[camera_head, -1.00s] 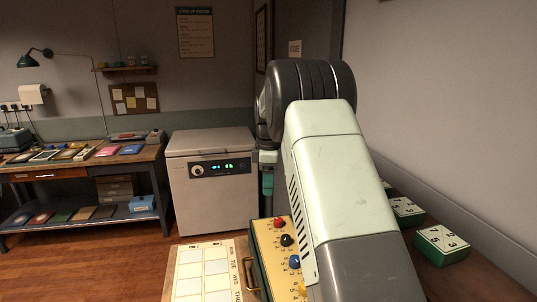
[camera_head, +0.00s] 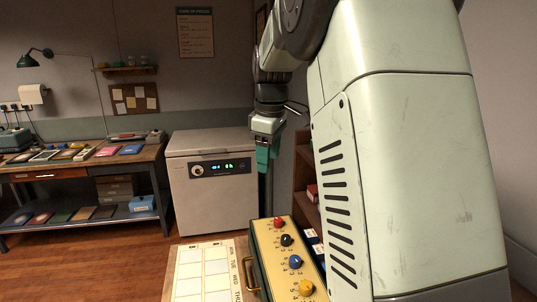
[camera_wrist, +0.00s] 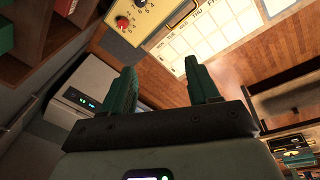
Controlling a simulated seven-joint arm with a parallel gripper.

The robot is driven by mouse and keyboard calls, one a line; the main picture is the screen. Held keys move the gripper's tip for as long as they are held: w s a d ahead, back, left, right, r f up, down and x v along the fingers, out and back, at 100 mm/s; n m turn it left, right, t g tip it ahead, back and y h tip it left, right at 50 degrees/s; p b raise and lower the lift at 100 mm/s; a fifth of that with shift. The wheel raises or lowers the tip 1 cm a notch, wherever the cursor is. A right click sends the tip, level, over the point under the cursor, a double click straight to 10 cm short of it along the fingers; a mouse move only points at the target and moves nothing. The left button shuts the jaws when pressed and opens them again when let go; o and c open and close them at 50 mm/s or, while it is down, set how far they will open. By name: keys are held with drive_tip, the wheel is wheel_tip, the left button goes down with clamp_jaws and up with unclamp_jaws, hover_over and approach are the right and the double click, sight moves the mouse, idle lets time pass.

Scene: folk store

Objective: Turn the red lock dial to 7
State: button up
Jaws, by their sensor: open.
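The red lock dial (camera_head: 279,223) is at the far end of a row of dials on a yellow-topped lock box (camera_head: 262,239). Black (camera_head: 287,240), blue (camera_head: 295,261) and yellow (camera_head: 306,288) dials follow it toward me. Small numbers ring the dials, but the red dial's setting is too small to read. The red dial also shows at the top of the wrist view (camera_wrist: 122,22). My gripper (camera_head: 264,160) hangs above and beyond the box, apart from it. In the wrist view its two green fingers (camera_wrist: 162,85) are spread with nothing between them.
A weekday chart (camera_head: 205,268) lies left of the box, beside its brass handle (camera_head: 249,273). A grey cabinet with a lit display (camera_head: 211,181) stands behind. A wooden shelf (camera_head: 306,181) is at the right, close behind my arm. A workbench (camera_head: 80,165) is far left.

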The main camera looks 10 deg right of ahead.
drive_tip(key=m+t+h, duration=0.2)
drive_tip(key=m, duration=1.4)
approach(278, 220)
drive_tip(key=shift+m, duration=0.3)
drive_tip(key=x, duration=0.8)
drive_tip(key=shift+w+d+f, duration=0.1)
drive_tip(key=shift+d+f, duration=0.05)
drive_tip(key=shift+f, duration=0.2)
drive_tip(key=c, duration=1)
drive_tip(key=shift+c, duration=0.2)
